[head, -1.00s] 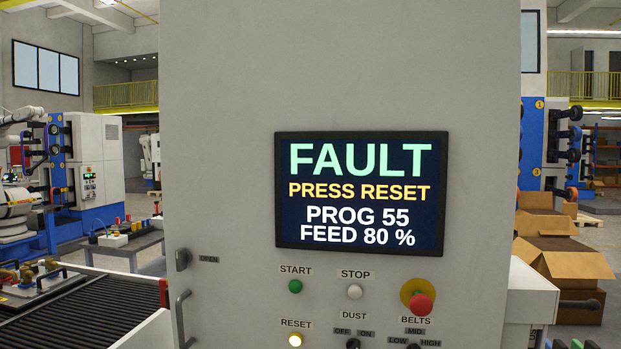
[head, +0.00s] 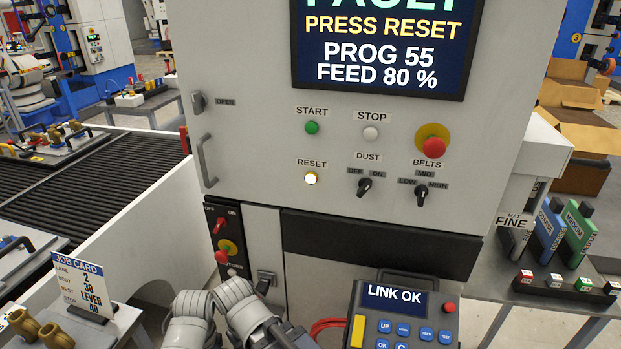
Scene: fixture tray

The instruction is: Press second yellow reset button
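The round reset button (head: 311,178) sits under the label RESET on the grey machine panel in the head view. It has a yellow rim and a bright, pale, lit face. No second button labelled RESET shows. The screen (head: 380,50) reads PRESS RESET, with FAULT partly cut off above. Grey rounded links of my arm show at the bottom, below the panel and apart from the button. Neither gripper's fingertips show.
Near the button are a green start button (head: 312,128), a pale stop button (head: 371,133), the dust switch (head: 365,187) and a red mushroom button (head: 433,147). A handle (head: 206,161) juts out at left. A keypad unit (head: 400,315) stands low in front.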

